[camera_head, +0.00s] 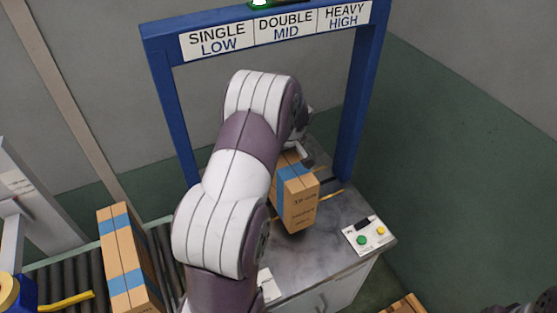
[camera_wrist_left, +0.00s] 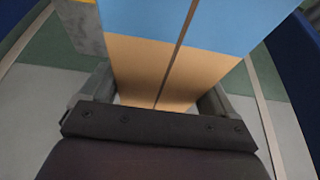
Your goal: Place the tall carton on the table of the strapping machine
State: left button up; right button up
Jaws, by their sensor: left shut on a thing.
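The tall carton (camera_head: 300,207), brown with blue tape, is upright over the grey table (camera_head: 325,245) of the strapping machine, under its blue arch (camera_head: 350,110). I cannot tell whether its base touches the table. My left gripper (camera_head: 302,157) is at the top of the carton, mostly hidden behind my own arm. In the left wrist view the carton (camera_wrist_left: 142,60) fills the space between the two fingers, and the gripper is shut on it. My right gripper is not in view.
A sign reading SINGLE LOW, DOUBLE MID, HEAVY HIGH (camera_head: 275,32) spans the arch. A button panel (camera_head: 369,236) sits on the table's right corner. Another blue-taped carton (camera_head: 125,262) stands on the roller conveyor (camera_head: 60,281) at left. A further carton (camera_head: 405,306) shows at the bottom.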

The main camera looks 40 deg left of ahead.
pick_arm(q)
jog(key=f, duration=0.4)
jog(key=shift+w+a+f, duration=0.15)
jog(key=shift+a+f, duration=0.1)
jog(key=o, duration=1.8)
jog(key=b+v, duration=0.1)
jog(key=v, duration=1)
jog(key=shift+d+r, duration=0.2)
jog(key=shift+r, duration=0.15)
jog(key=s+d+m, duration=0.2)
jog(key=d, duration=0.1)
jog(key=s+d+m+h, duration=0.1)
jog(key=s+d+m, duration=0.1)
jog(key=d, duration=0.1)
jog(key=s+d+m+h, duration=0.1)
jog(key=s+d, duration=0.1)
jog(key=d, duration=0.2)
jog(key=shift+f+m, duration=0.4)
jog(key=s+d+f+m+h, duration=0.2)
jog(key=s+d+m, duration=0.5)
jog(key=s+d, duration=0.2)
jog(key=s, duration=0.2)
jog(key=shift+s+g, duration=0.25)
jog(key=shift+g, duration=0.05)
